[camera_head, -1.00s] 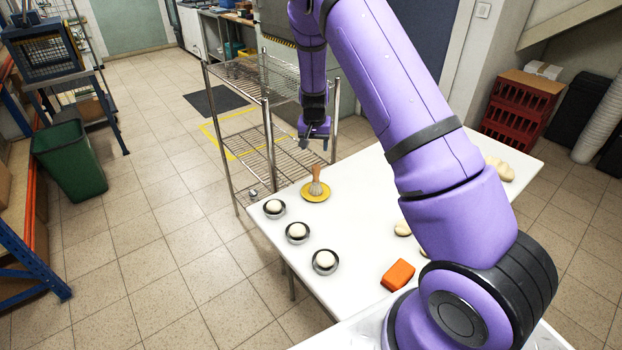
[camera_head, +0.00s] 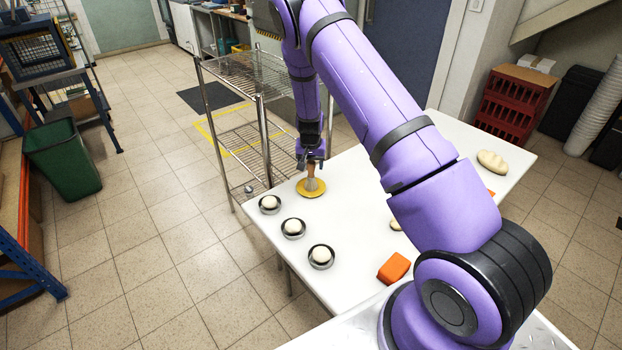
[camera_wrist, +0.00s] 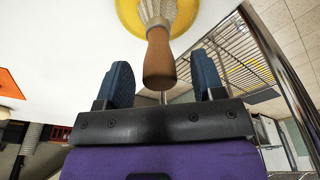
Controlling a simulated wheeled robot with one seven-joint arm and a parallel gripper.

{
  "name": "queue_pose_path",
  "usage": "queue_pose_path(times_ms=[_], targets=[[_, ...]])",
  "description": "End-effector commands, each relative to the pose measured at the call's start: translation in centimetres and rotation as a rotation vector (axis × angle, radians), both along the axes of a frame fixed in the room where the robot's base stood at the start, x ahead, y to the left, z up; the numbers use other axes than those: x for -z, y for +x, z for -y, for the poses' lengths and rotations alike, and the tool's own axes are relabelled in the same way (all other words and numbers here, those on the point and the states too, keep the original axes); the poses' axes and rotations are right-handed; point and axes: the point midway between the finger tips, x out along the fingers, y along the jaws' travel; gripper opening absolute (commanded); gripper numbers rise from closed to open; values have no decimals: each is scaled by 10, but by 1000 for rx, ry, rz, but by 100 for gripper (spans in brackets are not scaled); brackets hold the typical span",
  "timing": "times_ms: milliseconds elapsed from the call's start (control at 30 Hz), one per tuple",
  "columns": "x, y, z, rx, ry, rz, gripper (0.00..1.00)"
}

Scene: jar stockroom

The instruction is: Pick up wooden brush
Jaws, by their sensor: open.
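The wooden brush (camera_head: 312,180) stands upright on a round yellow dish (camera_head: 304,193) near the far left corner of the white table. Its brown handle points up and its pale bristles are down. My gripper (camera_head: 310,163) is at the top of the handle. In the wrist view, the brush (camera_wrist: 159,60) has its handle end between the two blue fingers of my gripper (camera_wrist: 164,82), with a gap on each side. The gripper is open and does not hold the brush.
Several small dark dishes with pale round pieces, one a dish (camera_head: 321,257), line the table's left edge. An orange block (camera_head: 394,268) lies near the front. A pale loaf-shaped piece (camera_head: 492,161) lies far right. A wire shelf rack (camera_head: 232,140) stands close behind the brush.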

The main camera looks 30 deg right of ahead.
Motion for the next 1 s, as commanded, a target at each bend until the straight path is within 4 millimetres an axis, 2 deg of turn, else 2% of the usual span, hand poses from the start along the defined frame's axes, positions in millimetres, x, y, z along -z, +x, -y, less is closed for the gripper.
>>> queue_pose_path(times_ms=[200, 433, 767, 1000], targets=[[1, 0, 0, 0, 0, 0, 62], [1, 0, 0, 0, 0, 0, 9], [0, 0, 0, 0, 0, 1, 8], [-16, 1, 0, -1, 0, 2, 8]])
